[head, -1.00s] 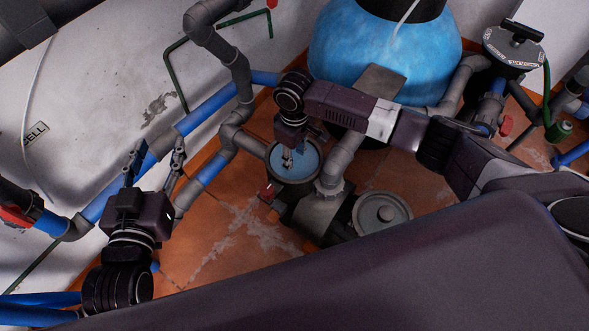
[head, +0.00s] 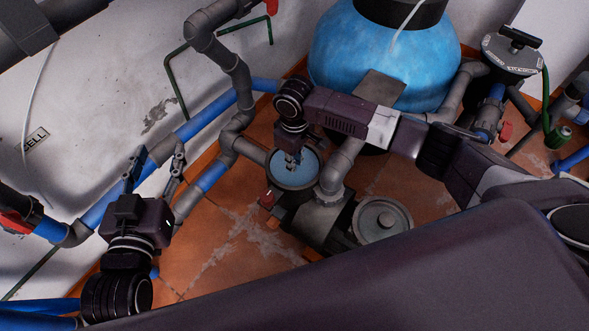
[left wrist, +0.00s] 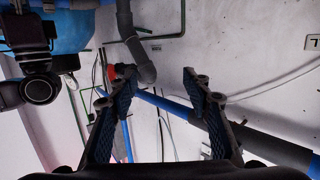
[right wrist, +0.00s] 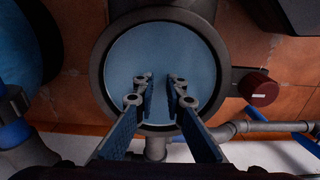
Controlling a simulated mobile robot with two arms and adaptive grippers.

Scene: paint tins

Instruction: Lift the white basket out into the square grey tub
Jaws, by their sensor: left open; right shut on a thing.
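The round strainer pot (head: 305,171) of the pump is open and filled with bluish water. My right gripper (head: 292,160) points down into it, its fingertips close together near the pot's middle. In the right wrist view these fingertips (right wrist: 162,80) are at the water, with a narrow gap between them. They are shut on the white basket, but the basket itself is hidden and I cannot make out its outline. My left gripper (head: 158,160) is open and empty at the left, and its spread fingers also show in the left wrist view (left wrist: 160,85). I see no square grey tub.
A round grey lid (head: 383,219) lies right of the pump. A big blue tank (head: 385,55) stands behind. Grey and blue pipes (head: 207,118) run close to both grippers. A dark red knob (right wrist: 258,87) sits beside the pot. Tiled floor (head: 225,240) is free in front.

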